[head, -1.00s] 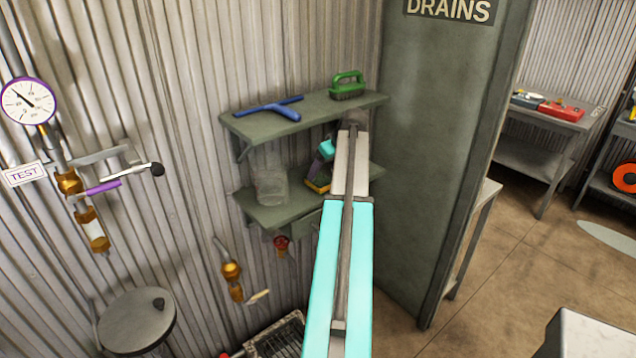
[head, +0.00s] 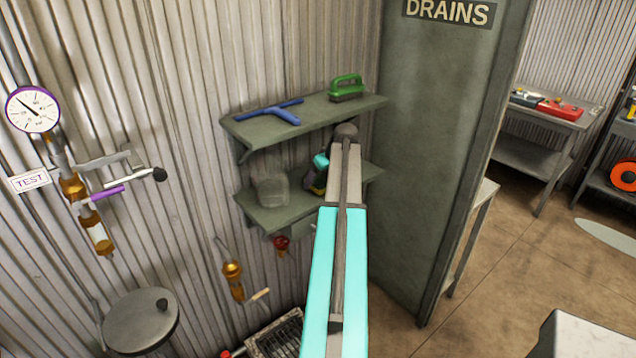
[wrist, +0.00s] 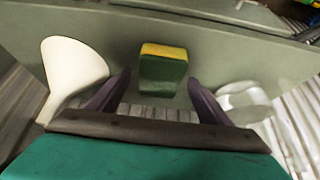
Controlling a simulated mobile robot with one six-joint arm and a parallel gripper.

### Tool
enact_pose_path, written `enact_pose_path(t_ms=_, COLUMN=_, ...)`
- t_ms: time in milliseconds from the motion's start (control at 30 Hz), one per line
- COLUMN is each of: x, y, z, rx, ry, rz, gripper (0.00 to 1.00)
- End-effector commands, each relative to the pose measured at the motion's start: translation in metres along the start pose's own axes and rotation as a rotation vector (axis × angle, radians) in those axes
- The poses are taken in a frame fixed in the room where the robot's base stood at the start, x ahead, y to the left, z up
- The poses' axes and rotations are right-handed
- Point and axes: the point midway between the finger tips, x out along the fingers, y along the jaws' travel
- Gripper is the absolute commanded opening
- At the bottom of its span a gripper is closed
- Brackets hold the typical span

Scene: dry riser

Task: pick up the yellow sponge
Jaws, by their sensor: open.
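The sponge (wrist: 163,66), yellow on top with a dark green lower face, is upright on the grey-green shelf in the wrist view. My gripper (wrist: 160,80) is open, with one dark finger on each side of the sponge's near end. The fingers look apart from the sponge, and nothing is held. In the head view my gripper (head: 314,182) is over the lower wall shelf (head: 290,214), partly behind my arm. The sponge is mostly hidden there.
A white funnel (wrist: 72,68) stands close left of the fingers in the wrist view, and a clear container (wrist: 243,103) close right. The container also shows in the head view (head: 272,190). The upper shelf (head: 240,125) holds a blue squeegee (head: 275,112) and green brush (head: 347,88).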

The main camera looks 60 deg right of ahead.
Motion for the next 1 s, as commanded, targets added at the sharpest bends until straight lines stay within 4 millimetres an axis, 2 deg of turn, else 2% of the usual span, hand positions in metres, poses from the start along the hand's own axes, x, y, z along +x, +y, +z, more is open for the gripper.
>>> enact_pose_path(t_ms=567, x=0.0011, y=0.0000, z=0.0001, rx=0.000, ry=0.000, rz=0.000, gripper=0.73)
enact_pose_path(t_ms=800, x=0.0010, y=0.0000, z=0.0001, rx=0.000, ry=0.000, rz=0.000, gripper=0.32)
enact_pose_path(t_ms=1000, x=0.0010, y=0.0000, z=0.0001, rx=0.000, ry=0.000, rz=0.000, gripper=0.26)
